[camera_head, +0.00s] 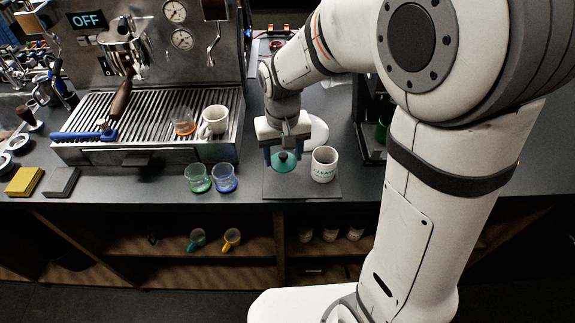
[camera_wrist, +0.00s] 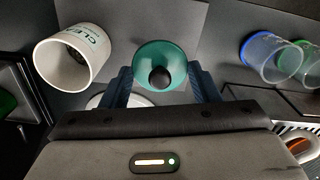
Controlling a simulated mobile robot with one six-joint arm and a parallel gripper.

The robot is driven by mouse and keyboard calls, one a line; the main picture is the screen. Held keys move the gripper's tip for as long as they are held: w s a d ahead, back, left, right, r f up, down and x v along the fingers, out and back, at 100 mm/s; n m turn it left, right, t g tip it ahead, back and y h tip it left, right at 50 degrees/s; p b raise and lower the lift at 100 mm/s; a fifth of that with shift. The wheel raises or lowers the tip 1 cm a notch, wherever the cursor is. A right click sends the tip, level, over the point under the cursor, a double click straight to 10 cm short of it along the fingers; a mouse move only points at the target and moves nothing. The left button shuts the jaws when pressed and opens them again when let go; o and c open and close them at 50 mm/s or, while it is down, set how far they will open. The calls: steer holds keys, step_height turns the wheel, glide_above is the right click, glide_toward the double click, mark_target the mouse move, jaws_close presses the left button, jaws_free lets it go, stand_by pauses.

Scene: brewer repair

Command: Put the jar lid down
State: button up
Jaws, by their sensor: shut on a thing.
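The jar lid (camera_head: 284,162) is a teal disc with a dark round knob. My gripper (camera_head: 284,155) is shut on it over the grey mat (camera_head: 275,190) on the counter. In the wrist view the lid (camera_wrist: 160,62) shows between the two blue fingers of my gripper (camera_wrist: 160,80), with its black knob toward the camera. A white jar (camera_head: 324,165) with lettering stands on the mat just right of the lid. It also shows at the left in the wrist view (camera_wrist: 72,58), open at the top. I cannot tell whether the lid touches the mat.
A round white object (camera_head: 319,130) lies behind the gripper. The espresso machine (camera_head: 150,120) holds a white mug (camera_head: 214,122). The counter's front edge is close to the mat.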

mark_target(282, 161)
steer(key=shift+s+a+f, duration=0.1)
steer(key=shift+f, duration=2.1)
steer(key=shift+f, duration=0.2)
steer(key=o, duration=1)
steer(key=shift+c, duration=0.2)
steer(key=shift+r, duration=0.1)
